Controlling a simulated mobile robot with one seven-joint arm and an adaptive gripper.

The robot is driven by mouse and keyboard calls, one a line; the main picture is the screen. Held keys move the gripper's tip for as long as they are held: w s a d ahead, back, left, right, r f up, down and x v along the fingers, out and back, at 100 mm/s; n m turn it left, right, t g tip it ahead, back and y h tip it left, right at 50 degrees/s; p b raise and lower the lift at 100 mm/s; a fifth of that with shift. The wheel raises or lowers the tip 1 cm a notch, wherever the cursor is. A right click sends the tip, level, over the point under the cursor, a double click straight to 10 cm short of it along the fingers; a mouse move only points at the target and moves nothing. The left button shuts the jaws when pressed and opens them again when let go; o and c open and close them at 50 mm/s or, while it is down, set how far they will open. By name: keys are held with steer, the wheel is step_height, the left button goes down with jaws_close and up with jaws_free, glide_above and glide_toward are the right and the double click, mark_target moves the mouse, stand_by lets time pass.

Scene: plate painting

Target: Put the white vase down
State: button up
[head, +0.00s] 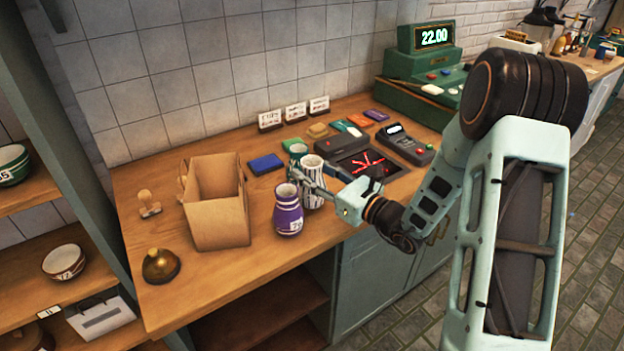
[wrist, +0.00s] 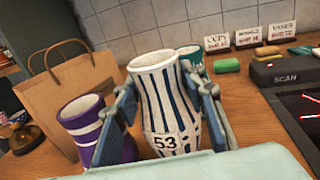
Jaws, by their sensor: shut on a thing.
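The white vase (wrist: 163,100) has dark blue vertical stripes and a "53" tag, seen in the wrist view. My gripper (wrist: 168,105) is shut on it, one finger on each side. In the head view the vase (head: 312,170) is upright at the counter's front part, in my gripper (head: 312,178). I cannot tell whether its base touches the wooden counter (head: 225,285).
A purple vase (head: 288,212) stands just left of the white vase. A green cup (head: 298,150) is close behind it. A paper bag (head: 215,215) stands further left. A scanner (head: 365,163) is to the right. Bare counter lies at the front left.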

steer(key=shift+f, duration=1.05)
steer(key=shift+f, duration=0.2)
steer(key=o, duration=1.4)
steer(key=shift+r, duration=0.15)
